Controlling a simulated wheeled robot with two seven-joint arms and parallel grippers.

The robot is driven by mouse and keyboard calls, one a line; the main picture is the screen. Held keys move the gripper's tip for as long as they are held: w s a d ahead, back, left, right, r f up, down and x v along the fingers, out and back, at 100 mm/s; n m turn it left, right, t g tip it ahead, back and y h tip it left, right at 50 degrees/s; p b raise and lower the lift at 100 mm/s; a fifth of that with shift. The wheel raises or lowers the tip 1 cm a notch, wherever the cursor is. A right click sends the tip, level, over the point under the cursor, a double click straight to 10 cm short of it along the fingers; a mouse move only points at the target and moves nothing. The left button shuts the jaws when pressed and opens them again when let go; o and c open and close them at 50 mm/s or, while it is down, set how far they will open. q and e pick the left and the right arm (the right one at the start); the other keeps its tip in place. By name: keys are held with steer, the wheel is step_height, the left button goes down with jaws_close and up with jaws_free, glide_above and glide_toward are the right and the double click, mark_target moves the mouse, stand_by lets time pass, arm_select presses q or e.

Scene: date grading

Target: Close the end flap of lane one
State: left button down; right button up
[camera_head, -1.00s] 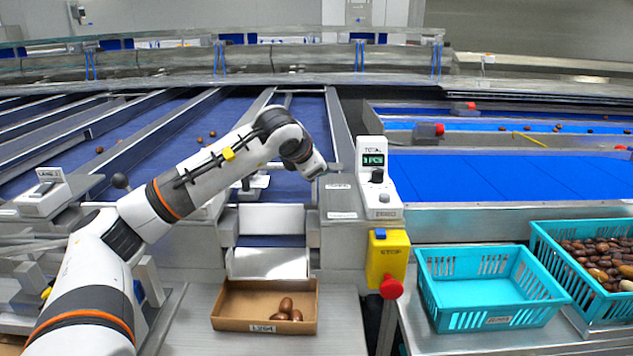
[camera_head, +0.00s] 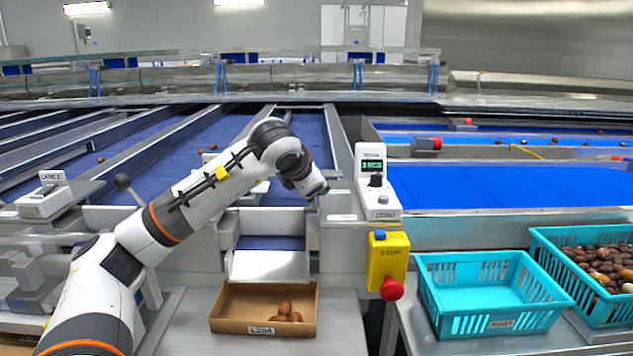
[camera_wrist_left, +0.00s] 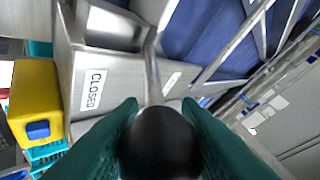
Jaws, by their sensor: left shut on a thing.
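My left gripper (camera_wrist_left: 160,128) has its green fingers shut on a round black knob (camera_wrist_left: 160,145) at the end of a metal lever (camera_wrist_left: 154,75). In the head view the left gripper (camera_head: 319,191) is at the right side of lane one's end, and hides the knob. A CLOSED label (camera_wrist_left: 93,90) is on the steel housing beside the lever; a second label (camera_wrist_left: 172,83) is unreadable. Lane one's end has a steel chute plate (camera_head: 268,266) above a cardboard box (camera_head: 240,329) with a few dates (camera_head: 285,308). I cannot tell the flap's position. My right gripper is out of view.
A counter display (camera_head: 372,165) and a yellow stop box (camera_head: 386,256) with a red button stand right of the lever. A blue-green empty basket (camera_head: 485,296) and one full of dates (camera_head: 556,288) are farther right. Another black-knobbed lever (camera_head: 122,182) is at left.

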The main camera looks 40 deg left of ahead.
arm_select(q)
steer(key=shift+r, duration=0.1)
steer(key=c, duration=1.1)
jaws_free()
steer(key=v, duration=1.2)
steer(key=shift+s, duration=0.15)
